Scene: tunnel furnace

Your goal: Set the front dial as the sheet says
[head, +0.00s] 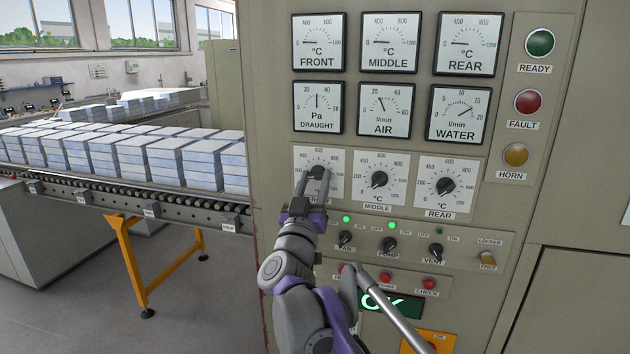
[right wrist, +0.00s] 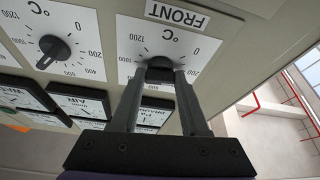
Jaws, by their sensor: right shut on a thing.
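The front dial (head: 318,172) is the leftmost of three black knobs on white scale plates on the furnace panel. My right gripper (head: 317,182) is shut on its knob, one finger on each side. In the right wrist view the two fingers close around the knob (right wrist: 160,70) under the upside-down FRONT label (right wrist: 178,14). The fingers cover the knob's pointer, so I cannot tell its setting. The FRONT gauge (head: 318,43) above has its needle near 0. The sheet is not in view. My left gripper is not in view.
The middle dial (head: 379,180) and rear dial (head: 445,187) stand to the right. Below are the fan (head: 345,238), pump (head: 390,244) and vent (head: 436,250) switches, push buttons and a green display (head: 402,305). A roller conveyor (head: 180,207) with stacked blocks is at left.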

